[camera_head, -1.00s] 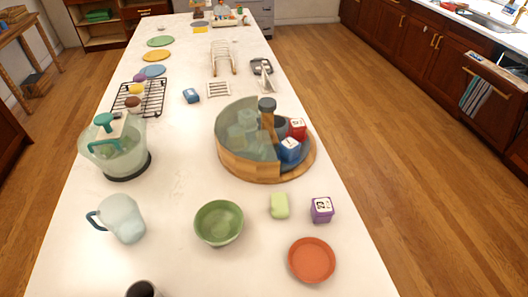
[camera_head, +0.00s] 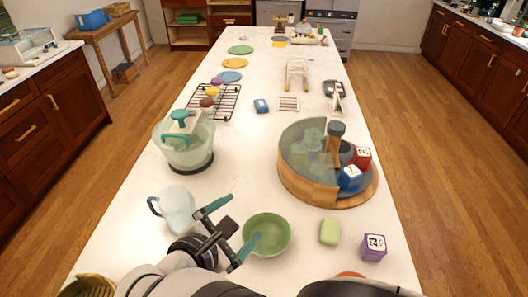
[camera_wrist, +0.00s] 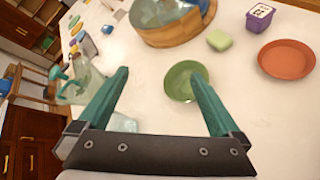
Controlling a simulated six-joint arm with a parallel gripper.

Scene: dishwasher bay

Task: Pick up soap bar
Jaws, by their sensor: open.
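The soap bar (camera_head: 330,232) is a pale green block lying flat on the white counter, between the green bowl and a purple box. It also shows in the wrist view (camera_wrist: 219,40), beyond the fingertips and to the right. My gripper (camera_head: 244,219) has teal fingers spread apart with nothing between them. It is above the counter, left of the soap bar, near the green bowl (camera_head: 267,234). The soap bar is unobstructed in both views.
The purple box (camera_head: 373,247) stands right of the soap bar. An orange dish (camera_wrist: 287,59) lies near it, mostly hidden in the head view. A round wooden tray (camera_head: 300,184) with a clear wall stands behind. A glass pitcher (camera_head: 177,208) is at the left.

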